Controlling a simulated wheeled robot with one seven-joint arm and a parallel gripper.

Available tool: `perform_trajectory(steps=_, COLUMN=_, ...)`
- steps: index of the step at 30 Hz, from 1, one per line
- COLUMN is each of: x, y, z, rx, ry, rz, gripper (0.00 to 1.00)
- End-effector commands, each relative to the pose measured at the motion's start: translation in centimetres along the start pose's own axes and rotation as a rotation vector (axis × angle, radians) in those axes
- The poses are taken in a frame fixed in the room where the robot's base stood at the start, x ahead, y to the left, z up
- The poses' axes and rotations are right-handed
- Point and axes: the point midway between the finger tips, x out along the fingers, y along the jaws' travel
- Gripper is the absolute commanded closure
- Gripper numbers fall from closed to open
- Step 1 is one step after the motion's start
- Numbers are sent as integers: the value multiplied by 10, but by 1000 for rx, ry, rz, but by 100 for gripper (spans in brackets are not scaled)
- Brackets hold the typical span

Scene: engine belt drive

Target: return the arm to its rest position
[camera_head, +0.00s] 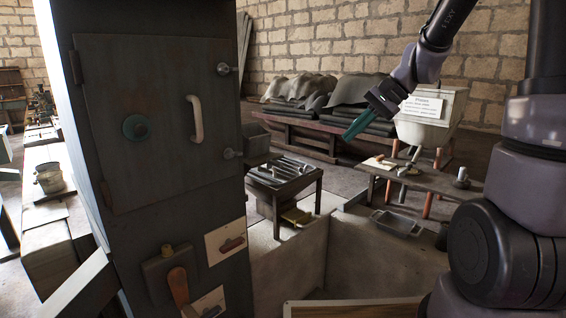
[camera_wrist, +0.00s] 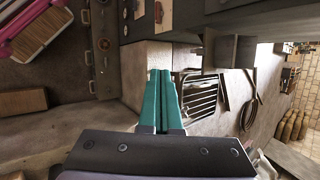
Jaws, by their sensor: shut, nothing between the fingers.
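My gripper (camera_head: 358,124) shows in the head view at the upper right, held in the air on my raised arm. Its green fingers point down and to the left. In the wrist view, the two green fingers of my gripper (camera_wrist: 160,78) lie side by side, shut, with nothing between them. My gripper touches nothing that I can see.
A dark cabinet (camera_head: 160,90) with a white handle fills the left of the head view. A small table (camera_head: 285,185) with metal bars and a wooden bench (camera_head: 425,180) stand beyond. A grey tray (camera_head: 397,223) lies below the bench. Covered stacks (camera_head: 300,90) line the brick wall.

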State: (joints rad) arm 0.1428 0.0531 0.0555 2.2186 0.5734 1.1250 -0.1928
Motion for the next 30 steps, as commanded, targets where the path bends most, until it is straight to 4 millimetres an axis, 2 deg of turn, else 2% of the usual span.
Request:
perform_trajectory(steps=1, x=-16, y=3, z=16, rx=-58, ry=47, rz=18, gripper=100)
perform_trajectory(steps=6, x=-58, y=26, z=55, rx=-227, ry=202, rz=87, gripper=100)
perform_trajectory(steps=12, x=-103, y=56, z=92, rx=-410, ry=398, rz=144, gripper=100)
perform_trajectory(steps=15, x=-120, y=71, z=104, rx=-481, ry=486, rz=161, gripper=100)
perform_trajectory(steps=21, x=-139, y=88, z=117, rx=-562, ry=593, rz=177, gripper=100)
perform_trajectory(steps=30, x=-142, y=91, z=118, rx=-575, ry=611, rz=181, gripper=100)
